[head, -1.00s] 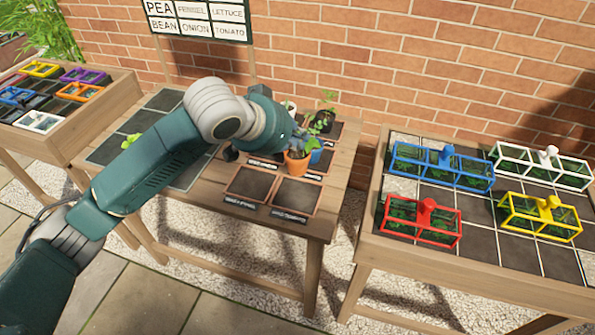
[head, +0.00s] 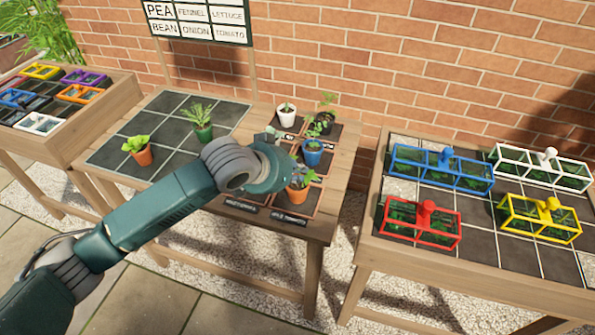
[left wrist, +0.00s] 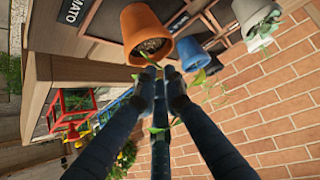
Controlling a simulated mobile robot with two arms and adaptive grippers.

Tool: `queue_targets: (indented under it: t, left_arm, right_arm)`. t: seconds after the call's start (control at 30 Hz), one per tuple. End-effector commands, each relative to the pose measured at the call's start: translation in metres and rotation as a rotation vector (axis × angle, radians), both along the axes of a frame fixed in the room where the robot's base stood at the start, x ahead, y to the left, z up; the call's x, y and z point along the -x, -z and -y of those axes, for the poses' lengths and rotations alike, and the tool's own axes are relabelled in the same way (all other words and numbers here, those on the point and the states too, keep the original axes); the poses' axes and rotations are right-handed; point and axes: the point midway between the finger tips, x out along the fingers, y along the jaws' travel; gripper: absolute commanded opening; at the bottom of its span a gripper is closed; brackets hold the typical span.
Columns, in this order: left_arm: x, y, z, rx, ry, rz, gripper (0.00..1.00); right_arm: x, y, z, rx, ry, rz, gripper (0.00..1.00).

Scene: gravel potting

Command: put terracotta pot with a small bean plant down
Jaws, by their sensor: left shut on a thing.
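The terracotta pot (head: 299,195) with a small green plant (head: 304,178) is over the front right framed square of the middle table. Whether its base touches the square is hard to tell. My left gripper (head: 288,174) is at the pot's side, partly hidden by its own wrist. A label ending in "MATO" (left wrist: 73,11) lies close by the pot. My right gripper is not in view.
A blue pot (head: 313,159) stands just behind, with a black pot (head: 326,127) and a white pot (head: 287,119) farther back. A green pot (head: 203,132) and another orange pot (head: 144,158) stand on the dark tiled mat (head: 170,104).

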Motion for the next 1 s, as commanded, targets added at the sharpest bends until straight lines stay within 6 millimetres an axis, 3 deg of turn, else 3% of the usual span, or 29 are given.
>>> queue_targets:
  t: [0.07,0.1,0.17,0.2,0.57,1.0]
  left_arm:
    - [0.000,0.002,0.000,0.001,-0.001,0.000,0.00]
    - [0.000,0.002,0.000,0.001,-0.001,0.000,0.15]
    - [0.000,0.002,0.000,0.000,0.000,0.000,0.27]
    - [0.000,0.002,0.000,0.001,-0.001,0.000,0.28]
    - [0.002,-0.004,-0.002,0.001,0.000,0.001,0.28]
    - [0.051,-0.064,-0.040,-0.001,-0.001,0.003,0.28]
  right_arm:
    - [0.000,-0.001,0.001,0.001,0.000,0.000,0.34]
    - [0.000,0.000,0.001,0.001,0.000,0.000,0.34]
    - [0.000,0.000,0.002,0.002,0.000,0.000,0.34]
    - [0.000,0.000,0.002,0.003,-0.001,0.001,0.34]
    - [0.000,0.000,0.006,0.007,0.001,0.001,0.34]
    - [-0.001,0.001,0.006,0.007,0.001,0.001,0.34]
